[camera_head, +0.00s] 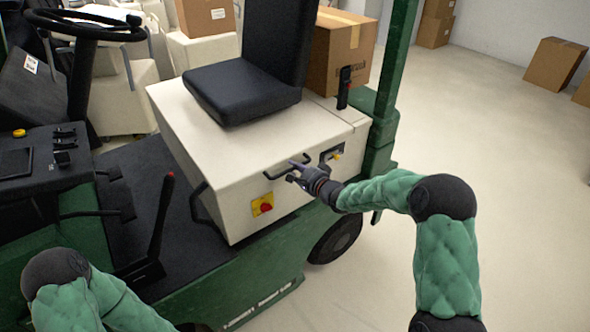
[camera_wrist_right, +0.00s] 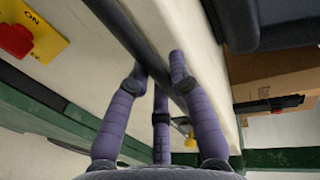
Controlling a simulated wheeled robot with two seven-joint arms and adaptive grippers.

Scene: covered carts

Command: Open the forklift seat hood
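The forklift seat hood (camera_head: 200,130) is a cream box cover under the black seat (camera_head: 240,92), and it sits closed. A black bar handle (camera_head: 276,173) is on its side face; it also crosses the right wrist view (camera_wrist_right: 118,25). My right gripper (camera_head: 296,171) is at this handle. In the wrist view its purple fingers (camera_wrist_right: 160,66) are mostly straight and spread, with tips on either side of the bar. Whether they touch the bar is unclear. My left arm shows at the lower left in the head view, but its gripper is out of view.
A red knob on a yellow plate (camera_head: 262,204) is below the handle. A steering wheel (camera_head: 84,24) and a lever (camera_head: 160,220) stand to the left. A green post (camera_head: 392,70) rises behind the hood. Cardboard boxes (camera_head: 340,50) stand behind.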

